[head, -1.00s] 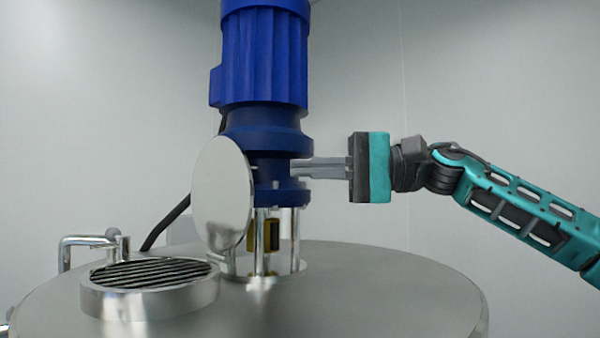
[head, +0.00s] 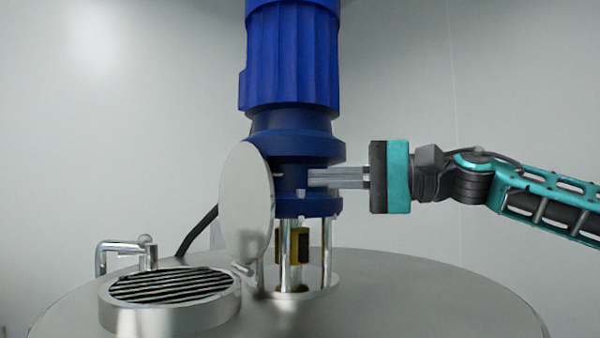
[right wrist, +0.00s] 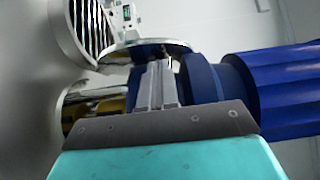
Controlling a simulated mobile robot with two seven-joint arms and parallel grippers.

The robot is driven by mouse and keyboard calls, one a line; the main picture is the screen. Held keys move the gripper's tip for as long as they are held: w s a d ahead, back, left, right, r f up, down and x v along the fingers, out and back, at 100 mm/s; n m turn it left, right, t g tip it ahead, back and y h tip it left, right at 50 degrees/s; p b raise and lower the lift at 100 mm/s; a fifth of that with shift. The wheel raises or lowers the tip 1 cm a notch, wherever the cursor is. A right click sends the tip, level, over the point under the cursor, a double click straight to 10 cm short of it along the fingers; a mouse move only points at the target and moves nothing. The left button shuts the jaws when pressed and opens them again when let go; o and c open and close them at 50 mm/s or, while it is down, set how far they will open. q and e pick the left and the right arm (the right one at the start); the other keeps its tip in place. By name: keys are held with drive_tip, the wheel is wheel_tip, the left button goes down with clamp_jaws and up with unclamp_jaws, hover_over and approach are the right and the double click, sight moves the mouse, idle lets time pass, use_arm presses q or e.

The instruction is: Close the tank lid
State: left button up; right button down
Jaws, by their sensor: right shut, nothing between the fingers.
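The tank lid (head: 246,200) is a round, shiny metal disc standing upright, hinged at the right edge of the round tank opening (head: 170,318). The opening has a metal rim and a dark slatted grate, and it is uncovered. In the right wrist view the lid (right wrist: 120,55) shows nearly edge-on beyond my fingertips, with the grate at top left. My right gripper (head: 312,178) is shut and empty, level with the lid and to its right, pointing left in front of the blue motor. I cannot tell whether the fingertips touch anything. My left gripper is not in view.
A tall blue motor (head: 292,60) stands on metal posts just behind and right of the lid, close to my right gripper. A bent metal pipe (head: 125,248) rises left of the opening. The tank top (head: 420,300) is bare on the right.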

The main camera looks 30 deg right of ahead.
sight(270, 178)
drive_tip(key=x, duration=0.4)
drive_tip(key=shift+w+a+p, duration=0.1)
drive_tip(key=shift+p, duration=0.2)
